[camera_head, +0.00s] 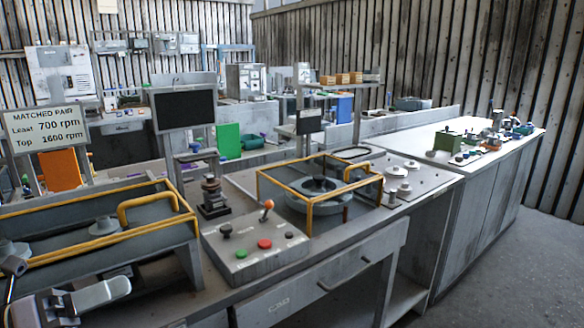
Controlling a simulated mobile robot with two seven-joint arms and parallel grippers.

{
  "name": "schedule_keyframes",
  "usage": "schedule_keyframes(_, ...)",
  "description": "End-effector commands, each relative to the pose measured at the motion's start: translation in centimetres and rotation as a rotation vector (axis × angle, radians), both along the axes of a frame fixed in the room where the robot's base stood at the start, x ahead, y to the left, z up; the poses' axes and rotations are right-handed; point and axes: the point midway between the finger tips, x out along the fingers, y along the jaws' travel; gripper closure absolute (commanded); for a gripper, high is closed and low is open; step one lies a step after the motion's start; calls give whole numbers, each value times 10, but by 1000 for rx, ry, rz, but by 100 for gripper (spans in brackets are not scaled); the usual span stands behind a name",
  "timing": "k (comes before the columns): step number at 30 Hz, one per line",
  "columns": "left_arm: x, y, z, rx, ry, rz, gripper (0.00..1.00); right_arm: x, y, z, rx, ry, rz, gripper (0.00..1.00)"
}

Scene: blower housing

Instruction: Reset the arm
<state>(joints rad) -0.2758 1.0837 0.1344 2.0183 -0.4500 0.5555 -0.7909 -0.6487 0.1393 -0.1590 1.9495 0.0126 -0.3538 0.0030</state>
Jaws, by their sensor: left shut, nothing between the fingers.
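My left gripper (115,288) is at the lower left corner, shut and empty, in front of the left housing. My right gripper is not in view. The left blower housing (105,262) is a grey box with a yellow frame and a yellow handle, partly cut off at the left edge. A second housing with a yellow guard frame (311,208) stands at the middle, around a dark round rotor (318,186). A grey control box (255,245) between them has an orange-topped lever, a black knob, and green and red buttons.
A sign (46,127) reads "MATCHED PAIR, Least 700 rpm, Top 1600 rpm". Dark screens (184,107) stand behind the bench. A dark stacked post (213,196) is beside the control box. A right counter (497,158) holds small parts. Open floor (530,260) lies at right.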

Motion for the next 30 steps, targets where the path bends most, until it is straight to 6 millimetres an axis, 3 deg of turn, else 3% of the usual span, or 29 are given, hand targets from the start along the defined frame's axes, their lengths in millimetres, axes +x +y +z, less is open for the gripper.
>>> schedule_keyframes(6, 5, 14, -79, -490, 391, 252, 100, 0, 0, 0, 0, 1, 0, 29)
schedule_keyframes(11, -7, 15, -151, -855, 696, 437, 100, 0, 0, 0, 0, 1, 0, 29)
schedule_keyframes(14, -25, 6, -200, -1089, 894, 558, 100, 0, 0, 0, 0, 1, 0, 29)
schedule_keyframes(18, -61, -21, -266, -1417, 1172, 731, 100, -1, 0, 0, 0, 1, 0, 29)
schedule_keyframes(21, -87, -46, -302, -1612, 1338, 838, 100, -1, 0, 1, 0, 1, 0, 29)
schedule_keyframes(25, -114, -73, -329, -1785, 1489, 937, 100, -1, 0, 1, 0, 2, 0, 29)
schedule_keyframes(30, -128, -89, -341, -1872, 1565, 990, 100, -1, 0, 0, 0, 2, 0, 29)
